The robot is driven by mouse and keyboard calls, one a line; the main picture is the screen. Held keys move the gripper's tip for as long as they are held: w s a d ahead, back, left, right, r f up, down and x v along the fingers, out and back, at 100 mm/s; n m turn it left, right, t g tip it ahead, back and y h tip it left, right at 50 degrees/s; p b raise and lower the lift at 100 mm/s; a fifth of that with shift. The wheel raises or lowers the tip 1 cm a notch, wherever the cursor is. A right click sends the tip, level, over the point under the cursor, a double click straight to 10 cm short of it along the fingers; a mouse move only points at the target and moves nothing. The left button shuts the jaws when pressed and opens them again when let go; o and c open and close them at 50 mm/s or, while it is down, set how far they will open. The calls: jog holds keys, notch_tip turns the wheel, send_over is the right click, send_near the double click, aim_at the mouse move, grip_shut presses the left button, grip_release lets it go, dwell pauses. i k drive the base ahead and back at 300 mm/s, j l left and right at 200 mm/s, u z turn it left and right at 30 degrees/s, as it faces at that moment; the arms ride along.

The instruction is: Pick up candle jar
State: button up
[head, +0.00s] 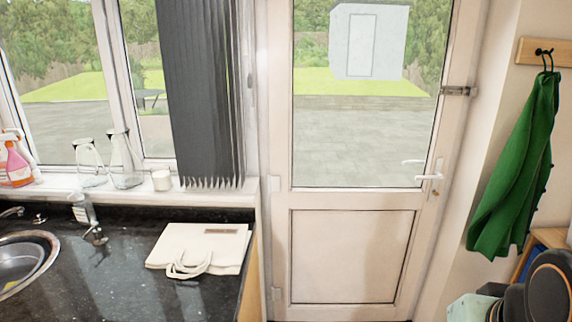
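A small whitish jar (161,180), which looks like the candle jar, stands upright on the white windowsill (215,196). It is just right of two clear glass bottles, the nearer one (126,162) close beside it. The dark grey vertical blind (203,90) hangs close to its right. Nothing covers the jar in the head view. My gripper is not in view.
Spray bottles (17,163) stand at the sill's left. A white door (350,250) and green cloth (515,165) are right.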

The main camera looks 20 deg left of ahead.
aim_at(160, 174)
jog(key=i+u, duration=0.4)
jog(key=i+l+u, duration=0.15)
jog(key=i+u, duration=0.2)
jog(key=i, duration=0.2)
jog(key=i+u, duration=0.25)
jog(key=u, duration=0.2)
jog(key=i+l+u, duration=0.2)
jog(key=u, duration=0.25)
jog(key=i+l+u, duration=0.2)
jog(key=u, duration=0.25)
jog(key=i+l+u, duration=0.15)
jog(key=l+u, duration=0.3)
jog(key=i+l+u, duration=0.15)
jog(key=u, duration=0.3)
jog(key=l+u, duration=0.4)
jog(key=k+j+u, duration=0.1)
jog(key=u, duration=0.3)
jog(key=k+j+u, duration=0.1)
jog(key=u, duration=0.3)
jog(key=i+l+z, duration=0.1)
jog(key=l+z, duration=0.2)
jog(key=i+l+z, duration=0.1)
jog(key=l+z, duration=0.2)
jog(key=l, duration=0.15)
